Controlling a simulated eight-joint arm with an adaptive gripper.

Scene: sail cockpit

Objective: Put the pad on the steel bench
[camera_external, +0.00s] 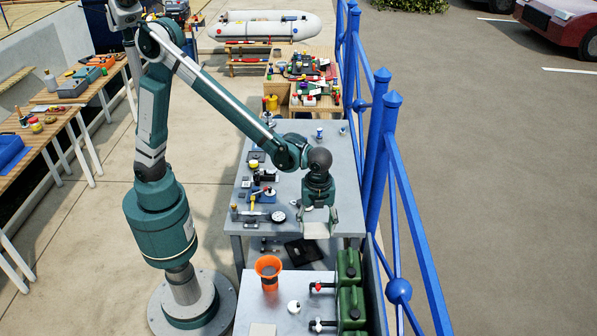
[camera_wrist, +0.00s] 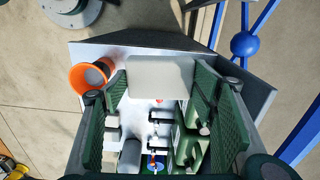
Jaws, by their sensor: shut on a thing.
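My gripper (camera_external: 318,226) hangs jaws-down over the near end of the long grey metal bench (camera_external: 345,185) in the external view. It is shut on a flat, pale pad (camera_external: 316,230). In the wrist view the pad (camera_wrist: 160,82) spans the space between the two green fingers of my gripper (camera_wrist: 160,90). I cannot tell its exact height over the surfaces below. A second, lower grey bench (camera_external: 250,290) stands nearer the camera.
An orange cup (camera_external: 268,271), green canisters (camera_external: 349,283) and a pale flat square (camera_external: 262,329) are on the near bench. Tools and a round gauge (camera_external: 278,216) crowd the long bench's left side. Blue railing (camera_external: 388,170) runs along the right.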

